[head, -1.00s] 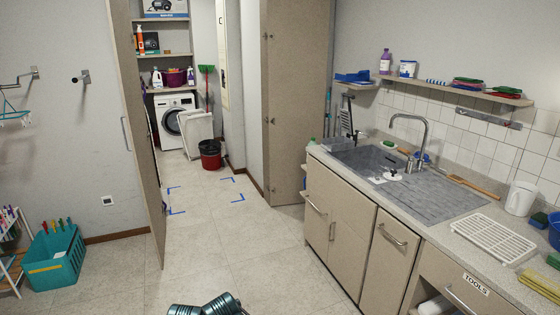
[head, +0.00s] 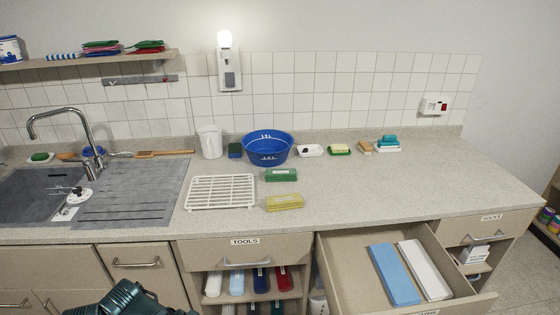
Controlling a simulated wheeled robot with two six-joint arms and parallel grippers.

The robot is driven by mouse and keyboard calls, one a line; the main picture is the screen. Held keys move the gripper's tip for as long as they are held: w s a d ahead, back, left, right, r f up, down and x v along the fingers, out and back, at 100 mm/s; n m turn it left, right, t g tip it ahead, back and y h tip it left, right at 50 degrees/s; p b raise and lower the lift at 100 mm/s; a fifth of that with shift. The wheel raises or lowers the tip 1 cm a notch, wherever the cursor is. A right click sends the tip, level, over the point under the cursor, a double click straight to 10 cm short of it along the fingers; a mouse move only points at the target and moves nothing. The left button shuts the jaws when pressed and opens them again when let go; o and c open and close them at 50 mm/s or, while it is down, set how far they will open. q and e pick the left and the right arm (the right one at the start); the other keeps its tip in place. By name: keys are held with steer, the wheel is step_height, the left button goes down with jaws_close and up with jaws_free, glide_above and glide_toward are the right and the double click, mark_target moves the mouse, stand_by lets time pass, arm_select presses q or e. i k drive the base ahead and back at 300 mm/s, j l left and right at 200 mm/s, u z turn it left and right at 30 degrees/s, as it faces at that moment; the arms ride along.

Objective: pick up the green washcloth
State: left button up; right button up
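A folded green cloth (head: 281,174) lies flat on the counter, just behind a folded yellow cloth (head: 284,202) and right of the white rack. I take it to be the washcloth. Other green folded pieces sit in the stacks on the wall shelf, in a left stack (head: 100,46) and a right stack (head: 149,45). Part of my own dark teal arm shows at the bottom left edge, well away from the green cloth. No gripper fingers show in the view.
A white rack (head: 221,192) and a blue basin (head: 267,148) stand near the green cloth. An open drawer (head: 345,262) with a blue and a white folded piece juts out below the counter. The sink (head: 45,200) is at left. The counter's right side is clear.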

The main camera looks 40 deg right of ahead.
mark_target(289, 174)
steer(key=i+z, duration=0.65)
steer(key=i, duration=0.25)
steer(key=z, duration=2.25)
